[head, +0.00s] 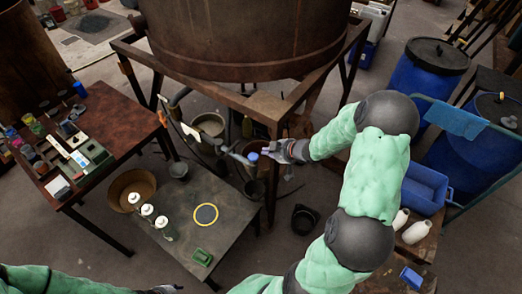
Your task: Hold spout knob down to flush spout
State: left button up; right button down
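The rusty brown vat (240,35) stands on a metal frame at the top middle. Below it a grey spout (236,156) shows, with a small blue knob (252,156) at its right end. My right gripper (268,153) reaches in from the right, its fingertips close beside the knob. I cannot tell whether they touch it, or how far the fingers are apart. My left gripper (166,289) is at the bottom edge, far from the spout and partly cut off.
A brown table (112,120) with jars stands left. Buckets stand under the vat frame (262,108). Blue barrels (425,75) and a blue crate (425,188) are at right.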

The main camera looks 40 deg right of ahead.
jog(key=shift+v, duration=0.85)
